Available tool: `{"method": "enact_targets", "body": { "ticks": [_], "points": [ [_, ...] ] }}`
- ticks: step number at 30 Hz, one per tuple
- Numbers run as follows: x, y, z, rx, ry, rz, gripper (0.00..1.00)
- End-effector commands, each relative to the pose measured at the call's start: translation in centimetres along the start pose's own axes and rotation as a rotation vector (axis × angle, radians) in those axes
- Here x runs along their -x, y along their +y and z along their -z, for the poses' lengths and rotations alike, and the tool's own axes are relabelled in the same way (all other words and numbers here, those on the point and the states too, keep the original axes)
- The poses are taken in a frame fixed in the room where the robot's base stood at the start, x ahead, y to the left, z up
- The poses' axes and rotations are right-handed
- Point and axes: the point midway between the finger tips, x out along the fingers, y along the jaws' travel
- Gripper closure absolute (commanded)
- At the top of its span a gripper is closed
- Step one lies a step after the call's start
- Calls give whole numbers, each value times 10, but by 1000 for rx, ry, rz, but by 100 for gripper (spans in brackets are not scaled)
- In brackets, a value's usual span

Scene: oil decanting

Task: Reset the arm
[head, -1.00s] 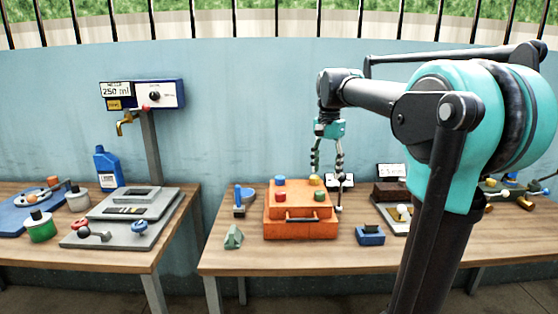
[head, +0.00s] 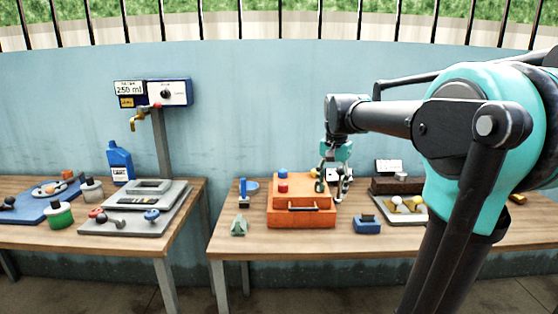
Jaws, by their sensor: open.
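My gripper (head: 333,190) hangs from my bent arm over the right table, pointing down. It is open, with its dark fingers spread and nothing seen between them. It appears in front of or above the right part of an orange box (head: 302,217) with a front handle. A blue knob (head: 283,173) and a red knob (head: 283,187) show on top of the box. The fingers partly cover the other knobs, and I cannot tell whether they touch the box.
The left table holds a blue bottle (head: 120,162), a grey scale-like device (head: 135,208) and a tap post (head: 160,145) with a display. On the right table are a blue block (head: 367,224), a grey-green wedge (head: 239,226) and a dark brown block (head: 397,185). A gap separates the tables.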

Motion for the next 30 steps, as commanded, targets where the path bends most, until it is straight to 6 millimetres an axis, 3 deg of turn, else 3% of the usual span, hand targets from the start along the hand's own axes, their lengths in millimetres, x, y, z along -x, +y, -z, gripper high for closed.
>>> {"method": "enact_targets", "body": {
  "ticks": [8,15,18,24,30],
  "points": [
    [-69,32,-29,155,67,43,44],
    [-166,90,-90,396,186,85,44],
    [-198,113,-117,486,233,91,44],
    [-231,139,-150,589,290,93,44],
    [-235,143,-154,606,299,92,44]
  ]
}}
